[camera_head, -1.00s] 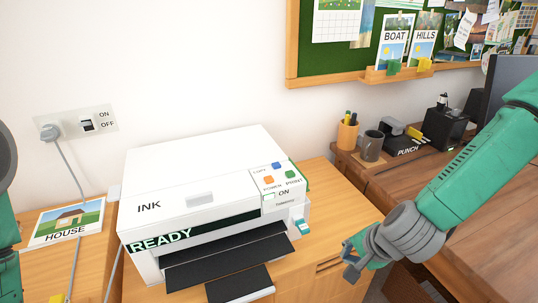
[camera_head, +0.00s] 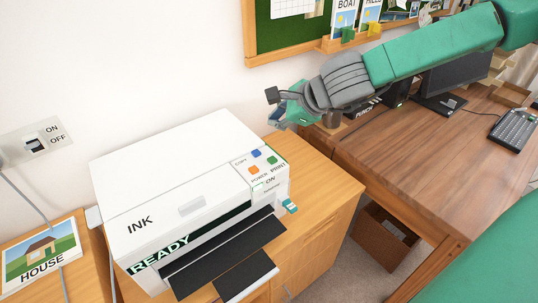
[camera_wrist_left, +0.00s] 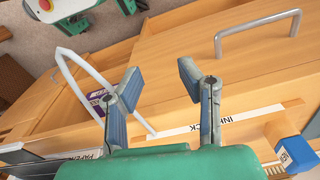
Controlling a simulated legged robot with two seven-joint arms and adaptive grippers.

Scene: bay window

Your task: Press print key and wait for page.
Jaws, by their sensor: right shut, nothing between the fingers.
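The white printer (camera_head: 180,185) stands on a wooden cabinet in the head view. Its dark display reads READY. The green print key (camera_head: 272,160) is on the control panel at its right end, beside a blue copy key (camera_head: 256,153) and an orange power key (camera_head: 253,170). The panel also reads ON. The dark output tray (camera_head: 245,274) shows no page. My right gripper (camera_head: 278,108) is shut and empty, above and behind the panel, apart from the keys. My left gripper (camera_wrist_left: 162,88) is open and empty in the left wrist view, over wooden drawer fronts.
A desk (camera_head: 420,150) with a keyboard (camera_head: 513,130) lies to the right. A wall switch (camera_head: 35,145) and a HOUSE picture (camera_head: 40,255) are at the left. A board (camera_head: 285,40) hangs behind. The left wrist view shows a drawer handle (camera_wrist_left: 258,30) and a blue box (camera_wrist_left: 292,148).

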